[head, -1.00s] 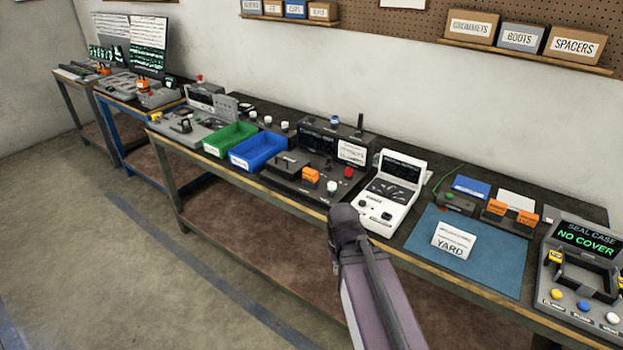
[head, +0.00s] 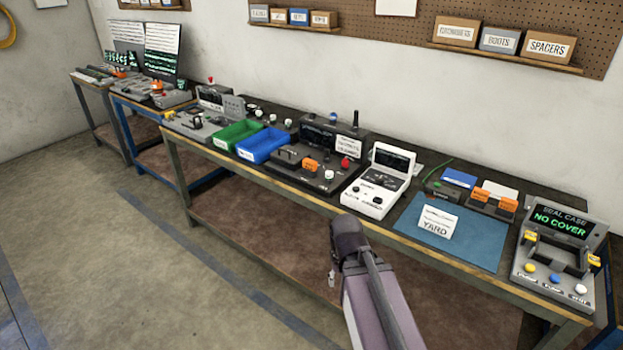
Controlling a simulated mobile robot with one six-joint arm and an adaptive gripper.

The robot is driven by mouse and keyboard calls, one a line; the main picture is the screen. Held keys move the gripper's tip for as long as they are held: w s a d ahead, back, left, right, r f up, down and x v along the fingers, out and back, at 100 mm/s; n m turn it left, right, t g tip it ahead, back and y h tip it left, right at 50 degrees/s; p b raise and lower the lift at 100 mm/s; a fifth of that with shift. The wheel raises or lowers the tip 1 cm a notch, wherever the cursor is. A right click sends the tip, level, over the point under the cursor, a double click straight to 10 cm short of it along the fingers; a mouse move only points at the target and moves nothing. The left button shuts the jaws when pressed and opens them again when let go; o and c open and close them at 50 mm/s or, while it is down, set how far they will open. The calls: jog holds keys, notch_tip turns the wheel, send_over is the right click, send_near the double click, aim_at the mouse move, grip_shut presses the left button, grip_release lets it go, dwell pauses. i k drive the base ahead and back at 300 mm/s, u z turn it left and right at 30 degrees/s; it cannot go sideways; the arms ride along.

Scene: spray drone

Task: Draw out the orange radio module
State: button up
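Several orange blocks show in the head view, and I cannot tell which one is the radio module. Two orange blocks (head: 495,201) sit side by side in a dark holder behind the blue mat. Another orange block (head: 310,166) sits on the dark console left of the white instrument. My arm rises at the bottom centre, in front of the bench. A small grey piece beside it may be part of my gripper (head: 331,279). The fingers are not clear, and the arm is apart from all the orange blocks.
The long bench (head: 265,178) carries a green bin (head: 236,134), a blue bin (head: 263,146), a white instrument (head: 379,181), a blue mat (head: 478,240) with a YARD card (head: 437,221), and a seal case station (head: 560,225) reading NO COVER. The floor (head: 130,260) at left is clear.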

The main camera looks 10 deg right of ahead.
aim_at(309, 165)
jog(key=k, duration=0.8)
jog(key=u, duration=0.55)
jog(key=i, duration=1.4)
jog(key=z, duration=0.45)
jog(key=i, duration=0.55)
jog(key=z, duration=0.4)
